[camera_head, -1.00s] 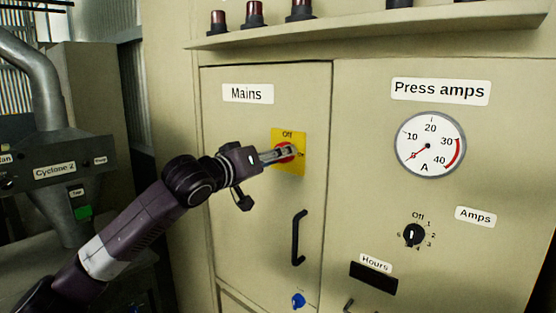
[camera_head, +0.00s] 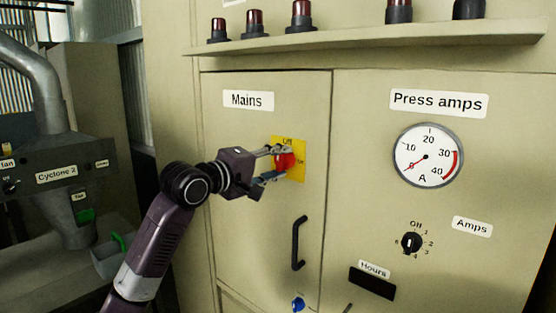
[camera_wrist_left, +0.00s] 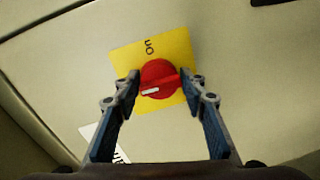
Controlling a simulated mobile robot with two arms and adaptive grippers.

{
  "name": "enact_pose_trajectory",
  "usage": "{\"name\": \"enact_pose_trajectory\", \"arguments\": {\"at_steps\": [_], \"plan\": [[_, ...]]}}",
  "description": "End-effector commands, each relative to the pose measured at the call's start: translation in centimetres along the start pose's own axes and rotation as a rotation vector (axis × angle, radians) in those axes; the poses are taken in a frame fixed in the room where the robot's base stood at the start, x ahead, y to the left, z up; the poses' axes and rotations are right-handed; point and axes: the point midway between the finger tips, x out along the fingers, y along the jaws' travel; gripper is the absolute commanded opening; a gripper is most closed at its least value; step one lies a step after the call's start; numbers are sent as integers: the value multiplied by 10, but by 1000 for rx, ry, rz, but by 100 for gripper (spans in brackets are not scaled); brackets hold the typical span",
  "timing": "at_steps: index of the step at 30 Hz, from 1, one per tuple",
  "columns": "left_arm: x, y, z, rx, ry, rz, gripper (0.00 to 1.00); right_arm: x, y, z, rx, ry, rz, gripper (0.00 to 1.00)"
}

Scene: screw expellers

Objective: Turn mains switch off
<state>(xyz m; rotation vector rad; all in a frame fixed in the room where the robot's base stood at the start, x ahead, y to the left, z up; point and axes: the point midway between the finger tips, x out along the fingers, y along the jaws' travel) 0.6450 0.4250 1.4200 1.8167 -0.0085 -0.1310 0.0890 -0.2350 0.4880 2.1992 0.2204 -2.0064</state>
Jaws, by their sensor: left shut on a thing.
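The mains switch is a red rotary knob (camera_head: 285,161) on a yellow plate (camera_head: 301,171), under the "Mains" label (camera_head: 248,100) on the cabinet's left door. My left gripper (camera_head: 280,162) is at the knob, one finger above the other in the head view. In the left wrist view the red knob (camera_wrist_left: 158,72) sits between the fingertips (camera_wrist_left: 167,84), and the gripper is shut on it across its grip bar. A white mark on the knob points left and slightly down there. "On" shows at the top of the yellow plate (camera_wrist_left: 128,62). My right gripper is not in view.
A black door handle (camera_head: 299,243) and a blue knob (camera_head: 298,303) are below the switch. The right door carries the press amps gauge (camera_head: 428,156) and a black selector (camera_head: 411,243). A shelf with several lamps (camera_head: 301,16) juts out above. Cyclone 2 (camera_head: 55,174) stands left.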

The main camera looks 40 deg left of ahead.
Motion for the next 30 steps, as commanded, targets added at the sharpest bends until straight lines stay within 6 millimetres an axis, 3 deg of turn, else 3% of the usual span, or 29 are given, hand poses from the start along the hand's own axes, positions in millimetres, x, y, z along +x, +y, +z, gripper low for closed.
{"name": "enact_pose_trajectory", "arguments": {"at_steps": [20,21,25,30], "plan": [[-2,5,-4,-67,3,12,0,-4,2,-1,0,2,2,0],[-2,5,-4,-66,3,12,40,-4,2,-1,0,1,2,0],[-1,4,-3,-66,2,10,54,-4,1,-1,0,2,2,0],[-1,3,-2,-65,-1,7,55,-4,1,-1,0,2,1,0]]}}
